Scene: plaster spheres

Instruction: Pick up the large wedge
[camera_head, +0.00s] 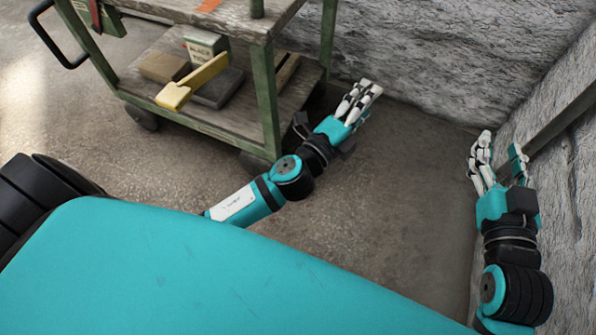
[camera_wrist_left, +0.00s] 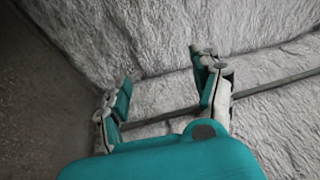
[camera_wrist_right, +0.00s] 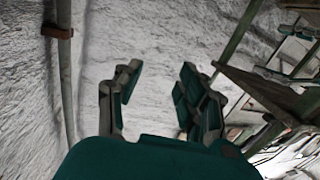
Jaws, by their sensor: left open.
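I cannot identify a large wedge with certainty in any view. A long yellow piece (camera_head: 195,82) with a thicker end lies on the cart's lower shelf; I cannot tell if it is a wedge. My left gripper (camera_head: 365,90) is right of the cart, by the foot of the rough wall. In the left wrist view my left gripper (camera_wrist_left: 162,88) has its fingers apart, with nothing between them. My right gripper (camera_head: 498,150) is at the far right beside the wall. In the right wrist view my right gripper (camera_wrist_right: 157,82) has its fingers apart and empty.
A green-framed cart (camera_head: 268,105) with wooden shelves stands at the upper left. Its lower shelf holds a green-and-white box (camera_head: 203,45), a brown block (camera_head: 165,68) and a dark flat block (camera_head: 218,90). Rough grey walls (camera_head: 440,45) meet at the right. Bare floor (camera_head: 410,170) lies between my arms.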

